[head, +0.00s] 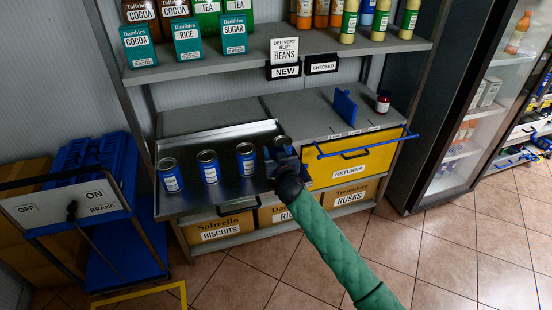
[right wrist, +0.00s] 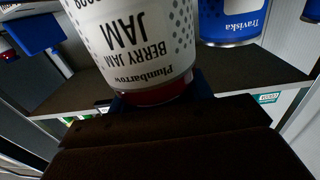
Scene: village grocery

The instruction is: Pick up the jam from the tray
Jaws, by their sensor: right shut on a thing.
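The jam (right wrist: 140,45) is a white jar with a red lid and a "Berry Jam" label, close up and upside down in the right wrist view. My right gripper (head: 281,158) is shut on it, at the right end of the metal tray (head: 222,182) in the head view. There the gripper hides most of what it holds, and I cannot tell whether the jar still touches the tray. Several blue tins stand on the tray, the nearest to my gripper being this one (head: 246,159). A blue "Traviska" tin (right wrist: 235,22) is beside the jam in the right wrist view. My left gripper is not in view.
Right of the tray are a yellow returns drawer (head: 352,165) with a blue bar, a blue divider (head: 345,106) and a small red-and-white jar (head: 383,102). A shelf of groceries (head: 270,63) hangs above. A blue trolley (head: 125,235) stands at left. The floor at right is clear.

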